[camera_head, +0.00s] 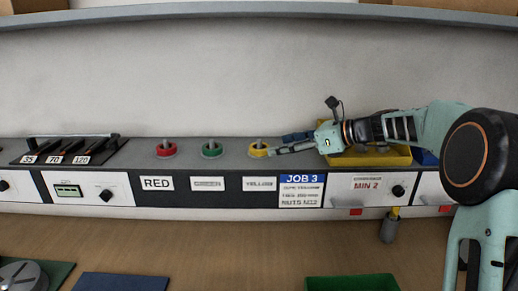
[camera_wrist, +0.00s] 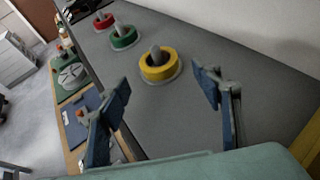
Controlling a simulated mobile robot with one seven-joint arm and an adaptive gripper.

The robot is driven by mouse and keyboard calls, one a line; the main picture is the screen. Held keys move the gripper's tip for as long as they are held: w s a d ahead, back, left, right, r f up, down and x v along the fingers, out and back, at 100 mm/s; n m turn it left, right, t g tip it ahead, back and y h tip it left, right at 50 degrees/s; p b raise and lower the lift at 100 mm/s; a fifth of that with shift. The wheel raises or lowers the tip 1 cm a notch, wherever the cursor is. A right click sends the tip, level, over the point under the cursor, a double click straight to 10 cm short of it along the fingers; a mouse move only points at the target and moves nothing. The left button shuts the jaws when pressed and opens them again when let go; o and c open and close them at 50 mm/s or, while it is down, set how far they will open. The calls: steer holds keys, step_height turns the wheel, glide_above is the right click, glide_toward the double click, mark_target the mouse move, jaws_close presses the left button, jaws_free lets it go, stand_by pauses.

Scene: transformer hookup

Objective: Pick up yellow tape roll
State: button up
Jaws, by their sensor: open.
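The yellow tape roll (camera_head: 258,151) sits around a grey peg on the grey shelf, above the YELLOW label, at the right end of a row of three rolls. In the wrist view the yellow tape roll (camera_wrist: 158,66) lies flat around its peg, beyond the fingertips. My gripper (camera_head: 290,148) reaches in from the right, just beside the roll. In the wrist view my gripper (camera_wrist: 162,85) is open, its two blue-padded fingers wide apart with nothing between them. I cannot tell the exact gap between fingertips and roll.
A green roll (camera_head: 211,149) and a red roll (camera_head: 166,149) sit on pegs to the left. A yellow tray (camera_head: 372,160) lies under my arm at right. A rack of dark tools (camera_head: 68,150) stands at left. The wall is close behind the shelf.

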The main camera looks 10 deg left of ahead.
mark_target(262, 147)
steer(key=p+x, duration=0.1)
steer(key=x, duration=0.3)
steer(key=shift+a, duration=0.4)
steer(key=shift+w+a+f, duration=0.15)
steer(key=shift+a+f, duration=0.1)
steer(key=shift+a, duration=0.05)
steer(key=c, duration=1.2)
steer(key=shift+c, duration=0.2)
steer(key=shift+r, duration=0.2)
